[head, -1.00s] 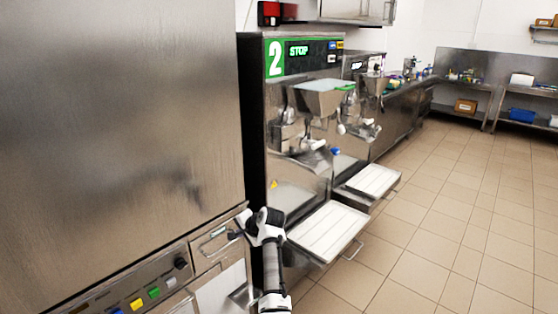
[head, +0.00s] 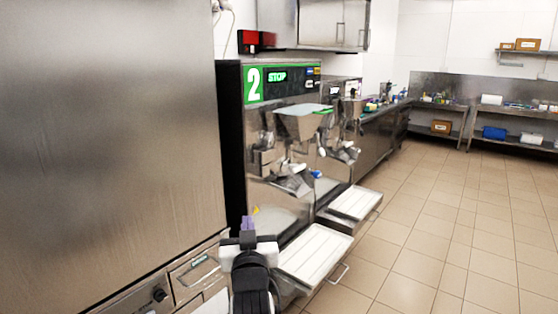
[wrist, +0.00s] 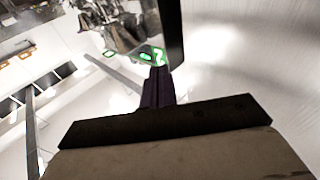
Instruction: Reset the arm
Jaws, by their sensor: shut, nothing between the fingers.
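My gripper (head: 248,224) is at the lower middle of the head view, raised on my arm in front of the batch freezer marked 2 (head: 290,150). Its purple fingers point up and away and are shut together, with nothing between them. In the wrist view the shut fingers (wrist: 158,88) stand at the middle, and the green number panel of the freezer shows just beyond their tips. The gripper touches nothing that I can see.
A large steel cabinet (head: 110,130) fills the left, with a handled drawer (head: 196,272) low down beside my arm. White drip trays (head: 315,256) jut out from the freezers. A steel counter (head: 378,132) runs behind. The tiled floor (head: 440,240) on the right is clear.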

